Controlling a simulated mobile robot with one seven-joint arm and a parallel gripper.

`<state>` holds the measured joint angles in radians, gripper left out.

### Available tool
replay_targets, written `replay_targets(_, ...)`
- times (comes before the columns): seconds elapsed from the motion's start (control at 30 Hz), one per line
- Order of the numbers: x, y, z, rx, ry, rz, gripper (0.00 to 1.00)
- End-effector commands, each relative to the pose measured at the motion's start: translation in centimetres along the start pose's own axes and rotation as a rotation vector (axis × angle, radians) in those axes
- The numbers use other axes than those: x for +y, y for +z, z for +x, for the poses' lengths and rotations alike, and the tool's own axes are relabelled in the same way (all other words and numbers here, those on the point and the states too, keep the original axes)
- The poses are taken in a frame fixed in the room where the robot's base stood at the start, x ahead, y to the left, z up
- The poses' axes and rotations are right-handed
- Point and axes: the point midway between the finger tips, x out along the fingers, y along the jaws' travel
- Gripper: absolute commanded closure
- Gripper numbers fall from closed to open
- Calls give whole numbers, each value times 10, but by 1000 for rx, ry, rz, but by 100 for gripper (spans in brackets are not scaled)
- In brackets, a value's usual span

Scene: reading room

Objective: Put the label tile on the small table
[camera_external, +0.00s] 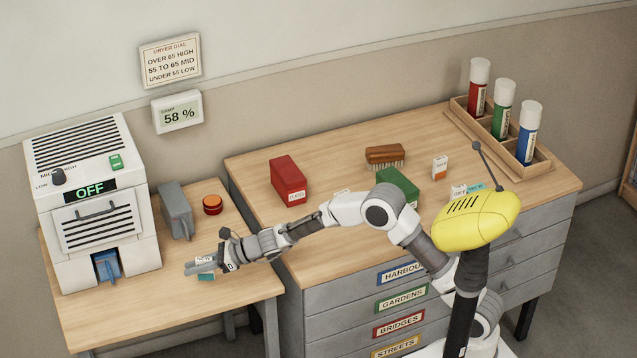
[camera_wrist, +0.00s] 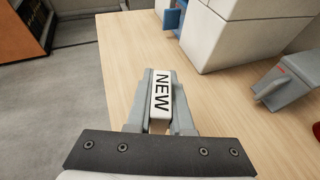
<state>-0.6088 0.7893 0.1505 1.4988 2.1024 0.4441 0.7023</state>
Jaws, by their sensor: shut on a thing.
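My gripper also shows in the external view (camera_external: 204,268), shut on the tile (camera_external: 205,276), over the front right part of the small table (camera_external: 180,320). The tile shows a teal edge there. The small table is pale wood and also fills much of the wrist view (camera_wrist: 225,110). I cannot tell whether the tile touches the tabletop.
A white dryer (camera_external: 95,195) reading OFF stands on the small table's left. A grey device (camera_external: 175,212) and an orange-red button (camera_external: 212,204) stand behind my gripper. The larger desk (camera_external: 330,165) holds red and green boxes, a brush and a tube rack.

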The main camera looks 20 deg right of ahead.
Motion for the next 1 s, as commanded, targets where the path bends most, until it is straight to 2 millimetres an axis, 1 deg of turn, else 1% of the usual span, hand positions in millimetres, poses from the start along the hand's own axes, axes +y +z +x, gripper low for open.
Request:
replay_targets(0.03,5,-4,8,0,0,-1,100)
replay_targets(0.1,8,-4,13,0,-1,-1,100)
replay_targets(0.27,10,-11,19,2,-2,-1,100)
replay_targets(0.5,11,-42,32,2,-1,-1,100)
replay_targets(0.77,10,-41,31,-1,-1,-1,100)
replay_targets(0.9,10,-45,33,0,-1,-1,100)
replay_targets(0.93,10,-45,33,0,-1,-1,79)
replay_targets(1.0,10,-44,32,0,-1,-1,66)
